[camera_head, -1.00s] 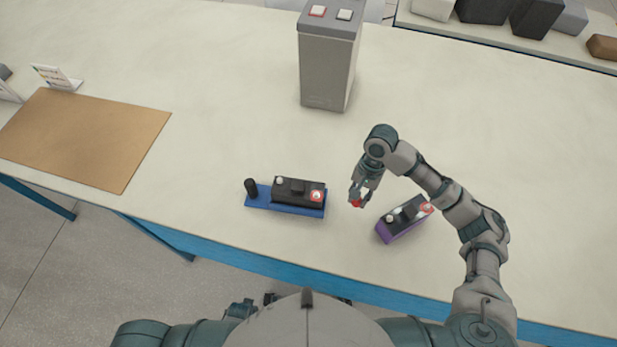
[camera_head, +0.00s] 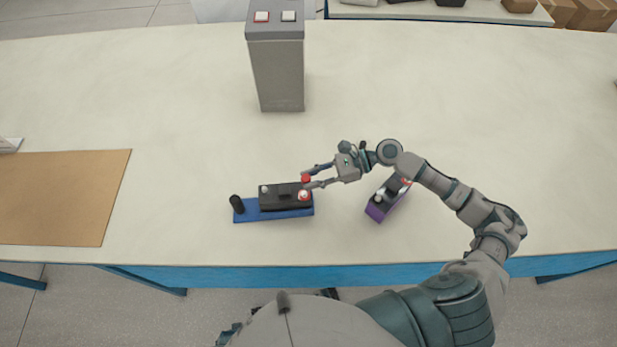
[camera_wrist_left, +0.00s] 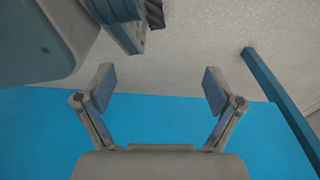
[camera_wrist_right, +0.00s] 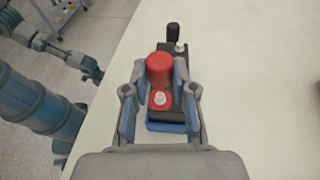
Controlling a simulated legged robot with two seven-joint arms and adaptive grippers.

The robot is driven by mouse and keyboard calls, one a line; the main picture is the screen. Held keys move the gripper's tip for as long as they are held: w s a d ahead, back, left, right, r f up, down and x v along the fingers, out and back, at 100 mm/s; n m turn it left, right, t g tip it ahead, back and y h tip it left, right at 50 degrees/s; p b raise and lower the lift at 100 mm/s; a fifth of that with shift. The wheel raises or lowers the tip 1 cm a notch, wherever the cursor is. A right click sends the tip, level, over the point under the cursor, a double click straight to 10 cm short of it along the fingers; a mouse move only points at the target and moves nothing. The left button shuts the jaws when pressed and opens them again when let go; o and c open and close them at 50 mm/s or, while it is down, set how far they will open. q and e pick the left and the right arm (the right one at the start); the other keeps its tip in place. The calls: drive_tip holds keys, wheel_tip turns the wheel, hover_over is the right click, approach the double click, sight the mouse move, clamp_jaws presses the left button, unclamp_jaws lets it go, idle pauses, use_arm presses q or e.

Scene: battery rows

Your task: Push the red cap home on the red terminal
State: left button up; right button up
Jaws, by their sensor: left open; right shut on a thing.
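The red cap (camera_head: 306,178) is held between the fingertips of my right gripper (camera_head: 306,180). In the right wrist view the red cap (camera_wrist_right: 159,68) sits between both fingers. The red terminal (camera_head: 304,195) is on the right end of the black battery (camera_head: 273,198) on the blue base. It also shows as a pale post on a red ring (camera_wrist_right: 160,98) in the right wrist view. The cap is beside the terminal in the head view, apart from it as far as I can tell. My left gripper (camera_wrist_left: 158,85) is open and empty, over the blue table side.
A black cylinder (camera_head: 237,204) stands on the blue base's left end. A second battery on a purple base (camera_head: 376,210) lies to the right, under my right arm. A grey box with red and white buttons (camera_head: 277,75) stands behind. A brown mat (camera_head: 62,198) lies left.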

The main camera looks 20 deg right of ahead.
drive_tip(key=shift+a+f+b, duration=0.8)
drive_tip(key=shift+f+b, duration=0.1)
drive_tip(key=shift+b, duration=0.15)
drive_tip(key=shift+d+f+b, duration=0.15)
drive_tip(key=shift+f+b, duration=0.85)
drive_tip(key=shift+b, duration=0.3)
use_arm(q)
drive_tip(key=w+r, duration=0.6)
drive_tip(key=r, duration=0.4)
drive_tip(key=shift+w+r, duration=0.3)
drive_tip(key=shift+r, duration=0.05)
drive_tip(key=shift+d, duration=0.2)
use_arm(e)
drive_tip(key=shift+d, duration=0.15)
use_arm(q)
drive_tip(key=shift+d, duration=0.25)
use_arm(e)
drive_tip(key=shift+d, duration=0.3)
use_arm(q)
drive_tip(key=shift+a+r, duration=0.15)
drive_tip(key=shift+a, duration=0.1)
use_arm(e)
drive_tip(key=shift+a+r, duration=0.1)
drive_tip(key=shift+a, duration=0.15)
use_arm(q)
drive_tip(key=shift+w+r+t, duration=0.1)
drive_tip(key=shift+t, duration=0.2)
use_arm(e)
drive_tip(key=shift+a, duration=0.1)
